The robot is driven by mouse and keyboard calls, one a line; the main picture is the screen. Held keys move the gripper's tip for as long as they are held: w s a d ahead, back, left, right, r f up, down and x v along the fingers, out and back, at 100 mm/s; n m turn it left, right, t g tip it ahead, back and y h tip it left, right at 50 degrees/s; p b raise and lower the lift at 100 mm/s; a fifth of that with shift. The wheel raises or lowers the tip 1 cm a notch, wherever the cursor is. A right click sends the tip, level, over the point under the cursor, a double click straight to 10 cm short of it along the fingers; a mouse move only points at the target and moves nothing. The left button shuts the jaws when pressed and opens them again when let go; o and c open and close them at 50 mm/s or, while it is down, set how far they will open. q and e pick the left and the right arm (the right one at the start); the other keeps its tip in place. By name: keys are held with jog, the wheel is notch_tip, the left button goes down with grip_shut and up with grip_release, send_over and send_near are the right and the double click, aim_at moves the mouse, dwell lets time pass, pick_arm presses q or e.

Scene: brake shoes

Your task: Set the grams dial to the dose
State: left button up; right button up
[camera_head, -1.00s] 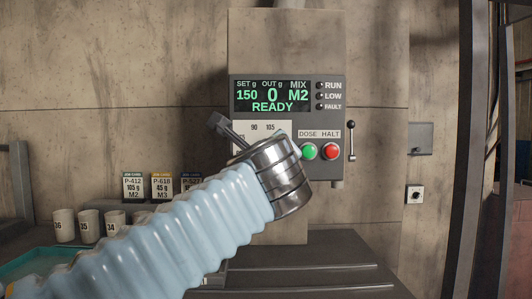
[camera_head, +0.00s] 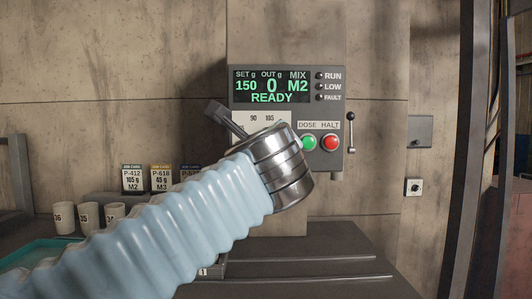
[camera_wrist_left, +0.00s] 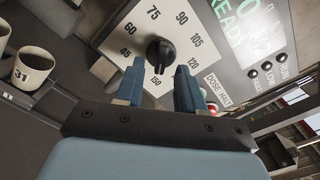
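The grams dial is a black knob (camera_wrist_left: 160,50) on a white plate (camera_wrist_left: 112,45) marked 45 to 150 in the left wrist view. Its narrow grip points roughly toward 150. My left gripper (camera_wrist_left: 160,68) is open, with one blue finger on each side of the knob's lower end; I cannot tell whether they touch it. In the head view my left gripper (camera_head: 222,115) hides the knob and most of the plate (camera_head: 262,119). The display (camera_head: 271,86) reads SET 150 g, OUT 0, MIX M2, READY. My right gripper is not in view.
Green DOSE (camera_head: 309,142) and red HALT (camera_head: 330,142) buttons sit right of the dial, with a lever (camera_head: 351,130) beyond. Job cards, including P-412 105 g M2 (camera_head: 133,178) and P-618 45 g M3 (camera_head: 161,178), stand left. Numbered cups (camera_head: 64,217) stand near a teal tray (camera_head: 30,250).

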pick_arm(q)
jog(key=s+b, duration=0.2)
jog(key=s, duration=1)
jog(key=shift+s, duration=0.35)
